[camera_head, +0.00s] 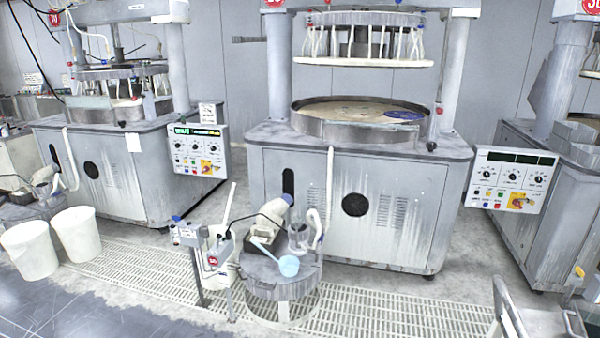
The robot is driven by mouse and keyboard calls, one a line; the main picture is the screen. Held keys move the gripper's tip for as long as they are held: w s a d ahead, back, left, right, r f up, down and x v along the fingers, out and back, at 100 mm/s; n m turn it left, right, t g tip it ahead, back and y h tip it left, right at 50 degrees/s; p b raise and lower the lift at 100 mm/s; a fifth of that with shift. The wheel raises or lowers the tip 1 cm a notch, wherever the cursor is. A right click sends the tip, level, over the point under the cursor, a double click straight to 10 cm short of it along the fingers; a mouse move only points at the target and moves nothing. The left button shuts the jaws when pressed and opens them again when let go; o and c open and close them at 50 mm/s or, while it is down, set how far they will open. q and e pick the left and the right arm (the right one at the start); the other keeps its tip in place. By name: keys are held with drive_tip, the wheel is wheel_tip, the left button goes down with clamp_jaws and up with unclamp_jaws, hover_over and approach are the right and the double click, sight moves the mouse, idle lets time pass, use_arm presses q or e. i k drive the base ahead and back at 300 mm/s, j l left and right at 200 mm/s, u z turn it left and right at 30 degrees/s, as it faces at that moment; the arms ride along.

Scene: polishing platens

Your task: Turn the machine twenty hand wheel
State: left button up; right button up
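The middle polishing machine (355,200) stands straight ahead, with a grey cabinet, two columns and a round platen (350,112) on top. A red round sign (275,3) at its upper left is cut by the picture's top edge, and its number looks like 20. I cannot pick out a hand wheel for certain. A dark horizontal rod (250,39) sticks out left of the left column, and a small dark knob (431,146) sits at the right front of the top. Neither of my grippers is in view.
Similar machines stand at left (120,160) and right (560,190). Control panels (513,178) hang at the cabinet corners. A small round stand (282,280) with a light blue scoop (288,266) blocks the front. White buckets (28,250) stand left. A metal frame (540,320) is at lower right.

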sight(431, 145)
drive_tip(key=i+z, duration=0.2)
drive_tip(key=i, duration=0.35)
drive_tip(key=i+j+z, duration=0.25)
drive_tip(key=i, duration=0.25)
drive_tip(key=i+j+z, duration=0.2)
drive_tip(key=i, duration=0.3)
drive_tip(key=i+l, duration=0.05)
drive_tip(key=l, duration=0.05)
